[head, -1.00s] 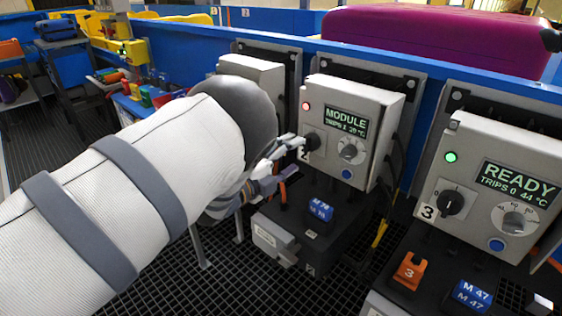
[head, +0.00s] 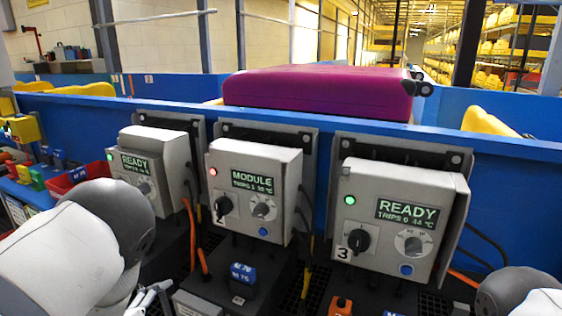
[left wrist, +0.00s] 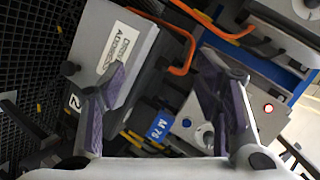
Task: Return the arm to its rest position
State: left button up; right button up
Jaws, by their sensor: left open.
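My left arm comes in at the lower left of the head view. Its gripper (head: 150,298) is partly cut off by the bottom edge, low and left of the middle control box (head: 285,165). In the left wrist view my left gripper (left wrist: 170,75) is open, its two purple-padded fingers apart with nothing held between them.
A left box (head: 150,160) and a right box (head: 400,210) show READY with green lights. A blue module marked M 76 (head: 242,273) sits below the middle box. Orange cables (head: 190,225) hang between boxes. A purple suitcase (head: 320,90) lies behind the blue wall.

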pick_arm(q)
jog(key=s+a+f+n+g+y, duration=0.1)
jog(key=s+f+n+g, duration=0.2)
jog(key=s+f, duration=0.3)
jog(key=s+f+n+g+y, duration=0.1)
jog(key=s+f+n+g, duration=0.25)
jog(key=s, duration=0.55)
jog(key=s+d+n+g, duration=0.2)
jog(key=s+n+g, duration=0.1)
jog(key=s, duration=0.6)
jog(key=s+d+n+g+p, duration=0.1)
jog(key=s+d+n+g, duration=0.1)
jog(key=s, duration=0.7)
jog(key=s+d+f+n+g, duration=0.1)
jog(key=s+d+n+g, duration=0.1)
jog(key=s, duration=0.7)
jog(key=shift+s+n+g+h+p, duration=0.15)
jog(key=shift+n+g+h+p, duration=0.2)
jog(key=shift+n+g, duration=0.65)
pick_arm(e)
jog(key=w+r+t, duration=0.1)
jog(key=w+r, duration=0.1)
jog(key=shift+w+r, duration=0.35)
pick_arm(q)
jog(key=shift+a+m, duration=0.1)
jog(key=shift+m, duration=0.15)
